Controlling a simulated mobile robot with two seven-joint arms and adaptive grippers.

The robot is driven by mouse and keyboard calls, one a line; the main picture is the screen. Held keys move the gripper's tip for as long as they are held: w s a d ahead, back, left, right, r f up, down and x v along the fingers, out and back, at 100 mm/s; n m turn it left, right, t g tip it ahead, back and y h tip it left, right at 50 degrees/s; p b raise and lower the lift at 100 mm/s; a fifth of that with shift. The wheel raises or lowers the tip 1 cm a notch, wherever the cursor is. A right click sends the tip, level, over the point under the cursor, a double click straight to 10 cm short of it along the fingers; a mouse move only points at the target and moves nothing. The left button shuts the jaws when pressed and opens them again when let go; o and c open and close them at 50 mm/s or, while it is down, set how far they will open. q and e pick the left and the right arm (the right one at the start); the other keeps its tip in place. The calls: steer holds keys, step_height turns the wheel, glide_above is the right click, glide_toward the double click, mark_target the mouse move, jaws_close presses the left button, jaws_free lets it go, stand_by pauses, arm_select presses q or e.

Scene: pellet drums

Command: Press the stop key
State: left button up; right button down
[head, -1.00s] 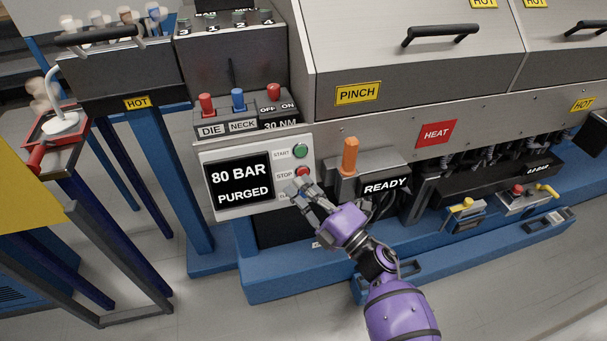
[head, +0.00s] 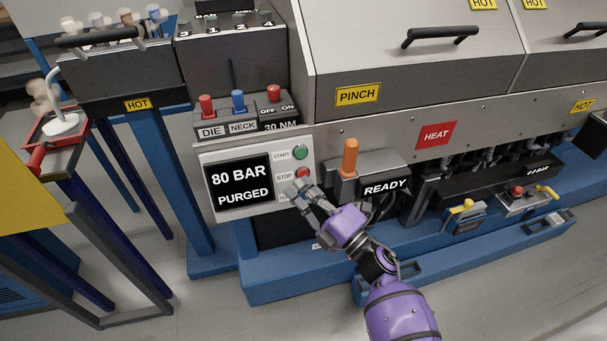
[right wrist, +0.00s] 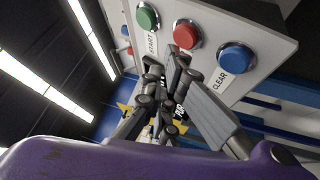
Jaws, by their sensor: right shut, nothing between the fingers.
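The control panel (head: 207,165) has a screen reading "80 BAR PURGED" and a column of round keys. The red stop key (head: 303,173) sits below the green start key (head: 300,152). In the right wrist view the stop key (right wrist: 186,34) is between the green start key (right wrist: 147,18) and the blue clear key (right wrist: 237,57). My right gripper (head: 293,190) is shut and empty, its fingertips just below the stop key. In the right wrist view its fingers (right wrist: 172,62) reach close to the stop key's lower edge; contact cannot be told. My left gripper is not in view.
Red and blue switches (head: 238,99) sit above the panel. A red tray (head: 50,130) is at the left. The floor in front is clear.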

stand_by(0.3)
steer(key=shift+w+a+f+b, duration=0.2)
steer(key=shift+w+b, duration=0.1)
steer(key=shift+w, duration=0.1)
steer(key=shift+w+f, duration=0.1)
steer(key=shift+w, duration=0.3)
stand_by(0.6)
stand_by(0.3)
steer(key=shift+s+d+r, duration=0.1)
steer(key=shift+s+r, duration=0.05)
steer(key=shift+s, duration=0.25)
steer(key=shift+s+d+r, duration=0.1)
steer(key=shift+s+r, duration=0.05)
steer(key=shift+s, duration=0.25)
